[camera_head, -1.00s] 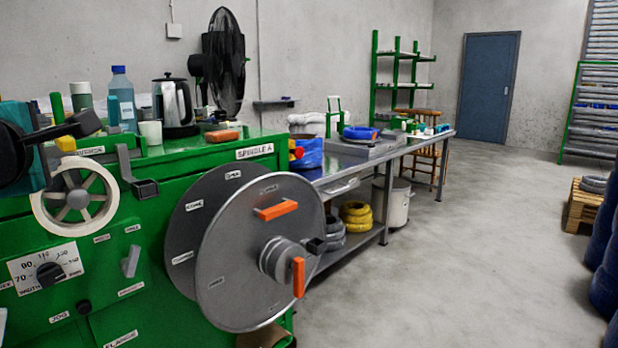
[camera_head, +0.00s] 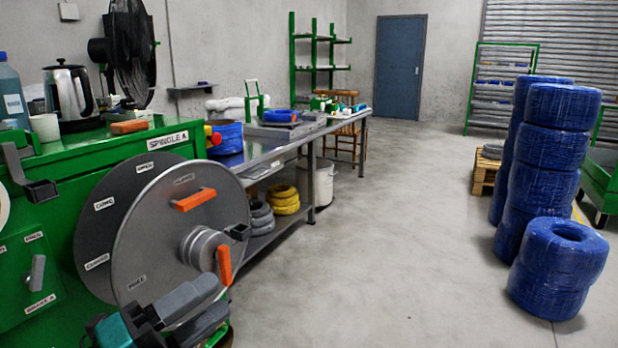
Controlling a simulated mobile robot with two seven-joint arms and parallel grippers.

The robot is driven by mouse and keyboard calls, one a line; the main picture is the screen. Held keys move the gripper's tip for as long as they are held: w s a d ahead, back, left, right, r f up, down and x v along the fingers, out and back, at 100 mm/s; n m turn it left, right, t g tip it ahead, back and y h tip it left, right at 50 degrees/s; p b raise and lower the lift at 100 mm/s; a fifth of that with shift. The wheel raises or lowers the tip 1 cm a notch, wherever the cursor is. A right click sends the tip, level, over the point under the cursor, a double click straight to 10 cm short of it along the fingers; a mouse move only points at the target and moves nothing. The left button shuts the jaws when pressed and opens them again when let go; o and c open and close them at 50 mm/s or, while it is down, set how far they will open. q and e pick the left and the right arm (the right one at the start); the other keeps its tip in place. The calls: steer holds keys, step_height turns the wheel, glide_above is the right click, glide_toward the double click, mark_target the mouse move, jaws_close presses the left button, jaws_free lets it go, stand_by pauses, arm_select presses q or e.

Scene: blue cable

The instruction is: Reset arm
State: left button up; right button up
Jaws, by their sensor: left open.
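My left gripper (camera_head: 208,312) shows at the bottom left of the head view, in front of the lower edge of the grey reel disc. Its two grey fingers are apart with nothing between them. The spindle reel (camera_head: 150,240) has grey discs and orange handles, one of them (camera_head: 224,265) just above my gripper. The reel is mounted on the green machine (camera_head: 45,265) labelled Spindle A. My right gripper is not in view.
A long metal workbench (camera_head: 262,160) with a blue coil (camera_head: 228,137) runs back behind the reel. Stacked blue cable coils (camera_head: 553,150) and a lower stack (camera_head: 557,265) stand on the right. A green cart (camera_head: 600,180) is at the right edge. The middle floor is clear.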

arm_select(q)
steer(key=w+a+f+n+t+y, duration=0.1)
steer(key=a+f+n+t+y, duration=0.2)
steer(key=f+n+y, duration=0.8)
steer(key=s+d+f+n+g+p, duration=0.1)
steer(key=s+d+f+n+g, duration=0.2)
steer(key=f+n, duration=0.4)
steer(key=s+d+f+n+g, duration=0.1)
steer(key=s+f+n+g, duration=0.3)
steer(key=s+f+n, duration=0.3)
steer(key=a+r+y+p, duration=0.1)
steer(key=a+r+p, duration=0.4)
steer(key=r+p, duration=0.8)
steer(key=p, duration=0.8)
steer(key=shift+s+r+n+y, duration=0.25)
steer(key=shift+n+y, duration=0.15)
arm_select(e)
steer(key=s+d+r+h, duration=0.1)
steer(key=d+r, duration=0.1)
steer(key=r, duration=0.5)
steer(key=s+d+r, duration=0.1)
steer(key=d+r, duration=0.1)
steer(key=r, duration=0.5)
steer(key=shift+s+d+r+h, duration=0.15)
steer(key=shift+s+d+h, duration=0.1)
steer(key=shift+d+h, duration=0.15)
arm_select(q)
steer(key=shift+a+f, duration=0.1)
